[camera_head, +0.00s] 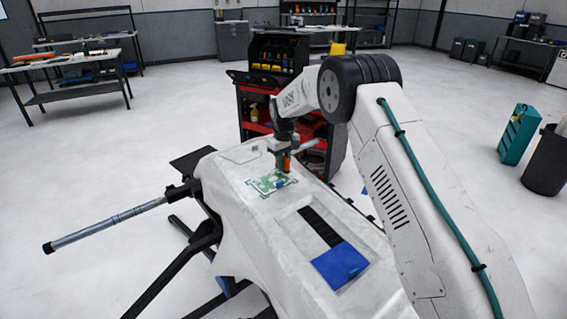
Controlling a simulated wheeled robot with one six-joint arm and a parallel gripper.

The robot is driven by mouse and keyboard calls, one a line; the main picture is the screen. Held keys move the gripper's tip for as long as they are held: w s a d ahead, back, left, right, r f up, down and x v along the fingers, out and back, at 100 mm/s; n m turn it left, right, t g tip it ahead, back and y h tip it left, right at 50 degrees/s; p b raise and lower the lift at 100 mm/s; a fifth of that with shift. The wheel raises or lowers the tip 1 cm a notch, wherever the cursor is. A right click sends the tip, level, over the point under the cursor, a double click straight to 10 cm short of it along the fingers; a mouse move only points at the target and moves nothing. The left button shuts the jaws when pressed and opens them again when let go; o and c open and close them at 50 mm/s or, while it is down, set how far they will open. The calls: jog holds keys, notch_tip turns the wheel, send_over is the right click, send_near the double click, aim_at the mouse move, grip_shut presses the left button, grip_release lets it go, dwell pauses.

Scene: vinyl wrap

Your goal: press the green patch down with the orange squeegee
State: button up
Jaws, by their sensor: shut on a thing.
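The green patch (266,184) lies flat on the white covered panel (262,241), near its far end. It has pale markings and looks partly white. My gripper (283,157) points down just above the right part of the patch. It is shut on the orange squeegee (287,164), of which a small orange part shows between and below the fingers. The squeegee's lower edge is at or very near the patch; I cannot tell whether it touches. My arm comes in from the right and hides part of the panel's far right side.
A blue piece (341,264) lies in a recess with a dark strip (319,227) at the panel's near end. A red tool cart (256,128) stands behind the panel. A metal bar (110,222) juts out left.

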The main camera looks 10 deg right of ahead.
aim_at(265, 182)
jog(key=shift+f, duration=0.7)
jog(key=shift+a, duration=0.1)
jog(key=shift+s+a, duration=0.5)
jog(key=shift+a, duration=0.4)
jog(key=shift+a, duration=0.1)
jog(key=shift+s+a, duration=0.5)
jog(key=shift+a, duration=0.35)
jog(key=shift+a, duration=0.1)
jog(key=shift+s+a, duration=0.55)
jog(key=shift+a, duration=0.35)
jog(key=shift+s+a, duration=0.25)
jog(key=shift+a, duration=0.25)
jog(key=shift+s+a, duration=0.2)
jog(key=shift+a, duration=0.25)
